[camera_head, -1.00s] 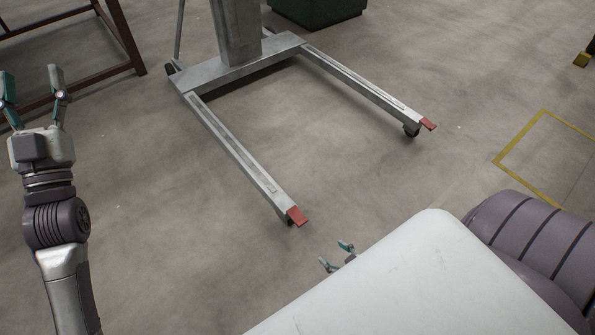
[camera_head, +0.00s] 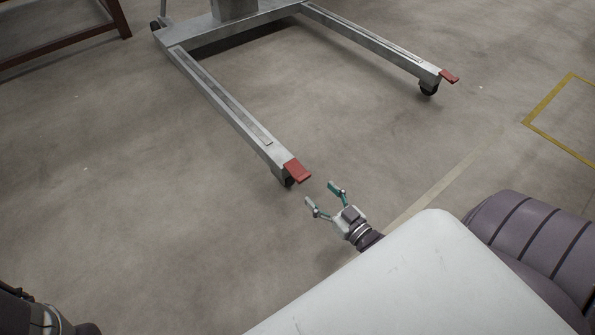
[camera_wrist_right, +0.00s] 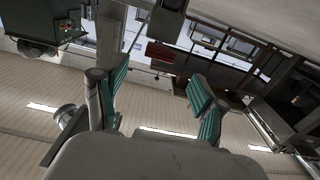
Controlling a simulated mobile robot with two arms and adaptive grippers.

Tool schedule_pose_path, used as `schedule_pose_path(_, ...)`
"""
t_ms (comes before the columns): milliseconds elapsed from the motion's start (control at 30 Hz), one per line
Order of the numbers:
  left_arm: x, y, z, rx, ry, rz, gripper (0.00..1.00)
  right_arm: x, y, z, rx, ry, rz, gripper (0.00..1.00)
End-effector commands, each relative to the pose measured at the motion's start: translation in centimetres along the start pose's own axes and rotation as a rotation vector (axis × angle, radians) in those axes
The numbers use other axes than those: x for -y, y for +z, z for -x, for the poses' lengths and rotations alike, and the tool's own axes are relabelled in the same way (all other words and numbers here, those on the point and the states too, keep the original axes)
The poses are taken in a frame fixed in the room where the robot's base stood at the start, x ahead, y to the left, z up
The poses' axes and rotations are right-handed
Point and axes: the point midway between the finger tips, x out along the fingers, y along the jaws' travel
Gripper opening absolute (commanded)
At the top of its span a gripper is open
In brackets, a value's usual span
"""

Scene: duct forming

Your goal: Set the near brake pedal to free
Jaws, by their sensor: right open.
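The near brake pedal (camera_head: 297,171) is a red flap at the end of the near grey leg of the wheeled stand, above a dark caster. It appears to slope down and outward. My right gripper (camera_head: 320,193) is open and empty, low over the floor, just in front of the pedal and apart from it. In the right wrist view its two green-padded fingers (camera_wrist_right: 158,78) stand wide apart, with a dark red block, apparently the pedal (camera_wrist_right: 165,56), beyond them. My left gripper is out of view; only part of that arm shows at the lower left.
The stand's near leg (camera_head: 222,105) and far leg (camera_head: 375,42) run back to a crossbar. The far leg ends in another red pedal (camera_head: 449,76). A brown metal frame (camera_head: 70,42) stands at the upper left. The floor around the near pedal is clear.

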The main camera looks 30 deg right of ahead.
Motion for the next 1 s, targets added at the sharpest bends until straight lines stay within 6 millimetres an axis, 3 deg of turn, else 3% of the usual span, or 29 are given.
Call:
schedule_pose_path(33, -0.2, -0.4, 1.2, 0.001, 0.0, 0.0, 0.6, 0.0, 0.5, -1.2, -0.007, 0.0, -0.001, 0.71)
schedule_pose_path(300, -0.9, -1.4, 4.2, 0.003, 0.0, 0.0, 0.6, 0.0, 0.6, -6.9, -0.005, 0.0, -0.001, 0.71)
schedule_pose_path(500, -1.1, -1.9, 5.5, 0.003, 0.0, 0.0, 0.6, 0.0, 0.3, -9.7, -0.002, 0.001, 0.001, 0.71)
schedule_pose_path(933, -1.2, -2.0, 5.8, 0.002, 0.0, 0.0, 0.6, 0.0, 0.1, -10.7, 0.001, 0.0, 0.0, 0.71)
schedule_pose_path(1000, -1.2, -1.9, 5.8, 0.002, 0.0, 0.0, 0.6, 0.0, 0.1, -10.7, 0.001, 0.0, 0.0, 0.61)
